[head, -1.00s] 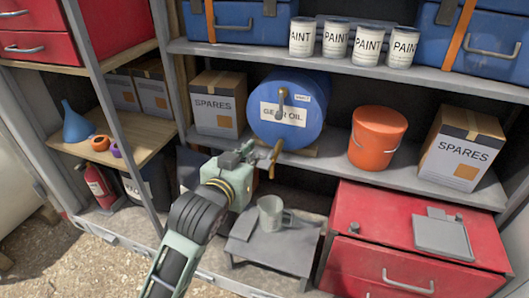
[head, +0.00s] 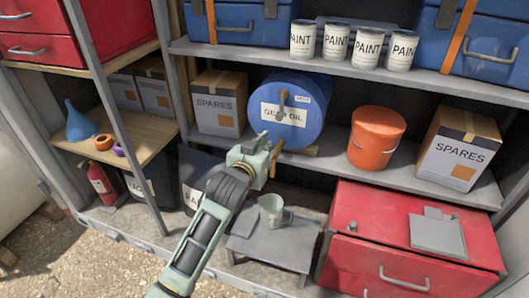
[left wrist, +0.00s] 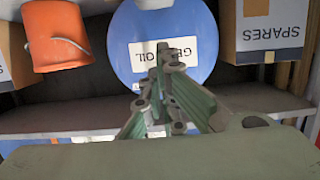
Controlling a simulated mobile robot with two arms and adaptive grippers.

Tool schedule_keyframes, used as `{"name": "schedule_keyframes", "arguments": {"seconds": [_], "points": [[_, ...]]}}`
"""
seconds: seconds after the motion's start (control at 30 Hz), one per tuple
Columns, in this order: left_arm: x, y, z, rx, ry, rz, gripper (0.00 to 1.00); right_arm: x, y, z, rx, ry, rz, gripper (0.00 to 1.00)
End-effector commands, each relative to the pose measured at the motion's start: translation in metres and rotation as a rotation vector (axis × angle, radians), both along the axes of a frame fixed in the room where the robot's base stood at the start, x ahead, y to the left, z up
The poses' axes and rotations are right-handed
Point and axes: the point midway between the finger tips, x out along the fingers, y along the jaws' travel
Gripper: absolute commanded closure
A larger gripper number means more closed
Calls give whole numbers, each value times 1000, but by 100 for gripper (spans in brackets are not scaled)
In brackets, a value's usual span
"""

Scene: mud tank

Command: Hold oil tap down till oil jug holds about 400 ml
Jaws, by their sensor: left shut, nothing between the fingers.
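The blue gear oil drum (head: 311,118) lies on the middle shelf with its labelled end facing me. The brass oil tap (head: 277,147) is at the drum's lower front, mostly hidden behind my left gripper. My left gripper (head: 267,143) is shut and empty, with its fingertips close to the tap; I cannot tell whether they touch it. In the left wrist view the shut fingers (left wrist: 167,58) stand in front of the drum's label, and the tap is not clear. The grey oil jug (head: 270,208) stands upright below; its oil level cannot be read.
The jug stands on a low grey stand (head: 272,248). An orange bucket (head: 376,139) and a spares box (head: 458,150) are right of the drum; another spares box (head: 219,103) is left. A red drawer cabinet (head: 400,265) stands at lower right.

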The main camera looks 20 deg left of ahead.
Motion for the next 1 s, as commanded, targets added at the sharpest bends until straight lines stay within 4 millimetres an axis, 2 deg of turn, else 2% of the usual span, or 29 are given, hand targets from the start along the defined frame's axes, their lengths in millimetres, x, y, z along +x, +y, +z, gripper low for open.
{"name": "schedule_keyframes", "arguments": {"seconds": [0.03, 0.2, 0.67, 0.77, 1.0], "points": [[-2, 0, -12, 0, 14, 0, 100, 1, 0, 5, 0, -1, 0, 73], [-2, 0, -28, 0, 9, 0, 100, 2, 0, 8, 0, -2, -1, 73], [-3, 0, -35, 0, 5, 0, 100, 2, 0, 7, 1, -2, -1, 73], [-4, -1, -41, -2, -13, -1, 100, 2, 0, -3, 1, -3, 0, 73], [-10, 0, -60, -6, -127, -1, 100, 2, 1, -44, 2, -3, 0, 73]]}}
